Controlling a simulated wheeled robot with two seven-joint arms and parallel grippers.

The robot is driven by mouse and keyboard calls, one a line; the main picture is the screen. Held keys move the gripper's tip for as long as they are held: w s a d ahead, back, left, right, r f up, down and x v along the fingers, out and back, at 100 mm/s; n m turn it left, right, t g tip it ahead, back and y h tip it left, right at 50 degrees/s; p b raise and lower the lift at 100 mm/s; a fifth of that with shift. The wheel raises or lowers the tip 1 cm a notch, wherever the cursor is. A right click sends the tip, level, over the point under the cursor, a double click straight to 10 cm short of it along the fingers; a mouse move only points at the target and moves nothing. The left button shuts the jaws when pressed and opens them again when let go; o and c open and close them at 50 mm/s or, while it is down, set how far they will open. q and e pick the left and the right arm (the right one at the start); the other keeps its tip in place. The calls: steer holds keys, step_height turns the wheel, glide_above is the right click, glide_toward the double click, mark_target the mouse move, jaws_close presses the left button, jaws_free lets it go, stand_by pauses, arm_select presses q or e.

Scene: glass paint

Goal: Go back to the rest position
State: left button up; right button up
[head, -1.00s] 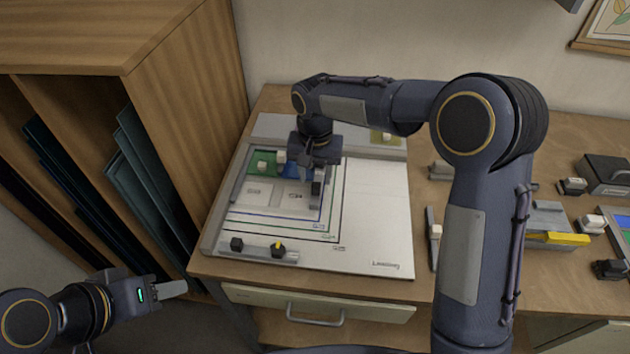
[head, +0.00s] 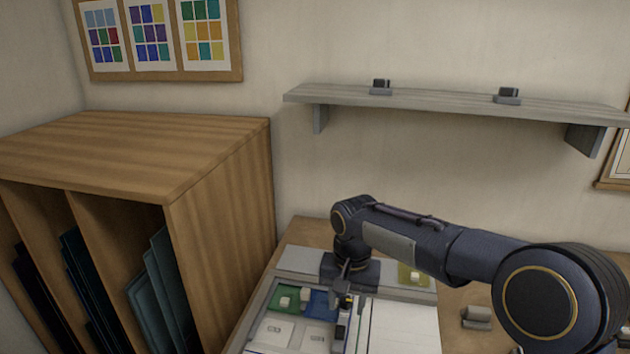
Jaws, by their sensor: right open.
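A green panel (head: 288,298) with a pale knob lies left of the blue one. Two pale panels lie in front of them on the board. My right arm reaches in from the lower right and covers part of the bench. My left gripper is outside the view.
A wooden rack (head: 222,230) with dark and teal sheets (head: 160,290) stands at the left. A wall shelf (head: 440,101) with two small grey blocks runs above the arm. An olive panel (head: 411,275) lies behind it. A grey block (head: 477,317) sits on the bench at right.

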steer(key=s+d+r+t+y, duration=0.2)
steer(key=s+d+r, duration=0.3)
steer(key=s+d, duration=0.65)
steer(key=s+f+t, duration=0.1)
steer(key=s+f, duration=0.1)
steer(key=s, duration=0.5)
steer(key=s+d+f+n+t+y, duration=0.1)
steer(key=s+t, duration=0.1)
steer(key=s, duration=0.6)
steer(key=shift+s+d+f+t+y, duration=0.15)
steer(key=shift+s+f+t+y, duration=0.15)
steer(key=shift+f, duration=0.1)
